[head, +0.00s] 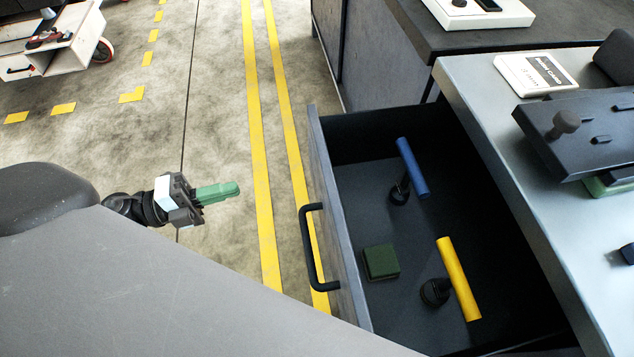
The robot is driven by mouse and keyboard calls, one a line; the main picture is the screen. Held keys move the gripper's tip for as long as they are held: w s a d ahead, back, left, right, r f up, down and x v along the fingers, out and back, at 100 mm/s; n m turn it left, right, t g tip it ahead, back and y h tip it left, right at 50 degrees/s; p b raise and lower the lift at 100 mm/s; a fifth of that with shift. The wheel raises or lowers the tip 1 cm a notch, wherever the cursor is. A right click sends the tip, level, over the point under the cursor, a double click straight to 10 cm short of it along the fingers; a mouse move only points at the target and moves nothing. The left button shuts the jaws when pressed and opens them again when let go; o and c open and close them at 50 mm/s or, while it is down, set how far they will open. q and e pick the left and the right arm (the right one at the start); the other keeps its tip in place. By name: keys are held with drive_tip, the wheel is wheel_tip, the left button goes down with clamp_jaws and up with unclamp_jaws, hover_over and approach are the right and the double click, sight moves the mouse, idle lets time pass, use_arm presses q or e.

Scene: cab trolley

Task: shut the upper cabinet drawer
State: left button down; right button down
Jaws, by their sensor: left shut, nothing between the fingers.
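The upper cabinet drawer (343,242) is pulled well out from under the grey worktop, toward the left. Its black bar handle (311,250) is on the outer face of its front panel. Inside lie a blue-handled tool (413,167), a yellow-handled tool (458,279) and a dark green block (381,262). My left gripper (236,189), with green fingers, is shut and empty. It is to the left of the drawer front, apart from the handle, and points toward it. My right gripper is not in view.
The grey worktop (480,110) carries a white labelled card (535,73) and a dark device with a knob (585,125). A darker counter (420,30) stands behind. A white wheeled trolley (60,45) is at far left. Floor with yellow lines (255,130) is clear beside the drawer.

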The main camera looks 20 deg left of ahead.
use_arm(q)
drive_tip(key=shift+w+f+m+g+h, duration=0.2)
drive_tip(key=shift+m+g+h, duration=0.1)
drive_tip(key=shift+m+g, duration=0.55)
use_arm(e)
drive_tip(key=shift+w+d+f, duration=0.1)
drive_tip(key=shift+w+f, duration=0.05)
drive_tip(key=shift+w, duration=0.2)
use_arm(q)
drive_tip(key=shift+r, duration=0.1)
approach(316, 176)
drive_tip(key=x, duration=0.6)
drive_tip(key=shift+w+d+p, duration=0.25)
drive_tip(key=shift+d+p, duration=0.05)
drive_tip(key=shift+p, duration=0.05)
drive_tip(key=shift+f, duration=0.2)
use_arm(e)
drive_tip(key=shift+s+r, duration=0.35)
use_arm(q)
drive_tip(key=shift+w+d, duration=0.1)
drive_tip(key=shift+d, duration=0.1)
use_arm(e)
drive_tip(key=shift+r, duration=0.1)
